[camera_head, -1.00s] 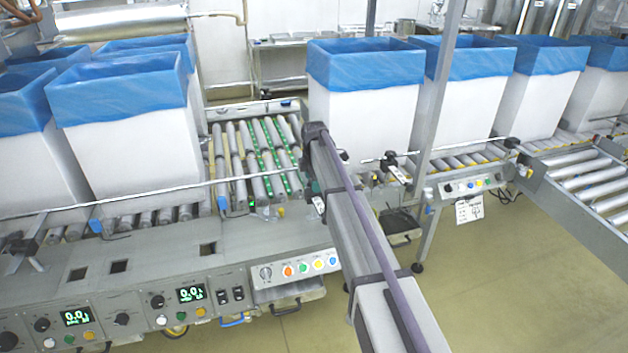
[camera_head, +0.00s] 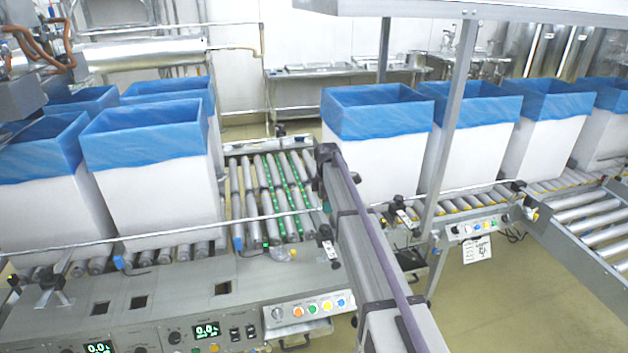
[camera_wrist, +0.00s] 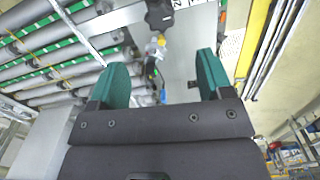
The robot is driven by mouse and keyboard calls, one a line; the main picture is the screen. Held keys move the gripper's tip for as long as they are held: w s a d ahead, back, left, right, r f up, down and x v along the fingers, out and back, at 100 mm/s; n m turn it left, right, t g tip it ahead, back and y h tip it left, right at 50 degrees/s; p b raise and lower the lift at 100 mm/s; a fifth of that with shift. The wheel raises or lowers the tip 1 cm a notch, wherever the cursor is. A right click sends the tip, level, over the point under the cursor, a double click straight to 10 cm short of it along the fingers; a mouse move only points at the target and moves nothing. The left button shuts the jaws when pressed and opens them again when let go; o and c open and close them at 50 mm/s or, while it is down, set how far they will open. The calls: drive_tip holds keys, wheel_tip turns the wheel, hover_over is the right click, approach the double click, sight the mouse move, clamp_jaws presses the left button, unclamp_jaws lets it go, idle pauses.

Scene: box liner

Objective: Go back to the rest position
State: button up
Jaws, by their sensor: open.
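My gripper (camera_wrist: 160,82) shows in the wrist view with its two green fingers spread apart. Nothing is between the fingers. It hangs in front of the roller conveyor (camera_wrist: 45,55), which lies to the left in that view.
White boxes with blue liners stand on the left rollers (camera_head: 150,180) and in a row on the right (camera_head: 375,145). The roller stretch (camera_head: 265,190) between them is empty. A control panel (camera_head: 310,308) with coloured buttons, a rail and a metal post (camera_head: 448,140) are near my arm.

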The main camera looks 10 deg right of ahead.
drive_tip(key=s+m, duration=1.8)
drive_tip(key=s, duration=2.2)
drive_tip(key=shift+s, duration=0.4)
drive_tip(key=shift+d, duration=0.1)
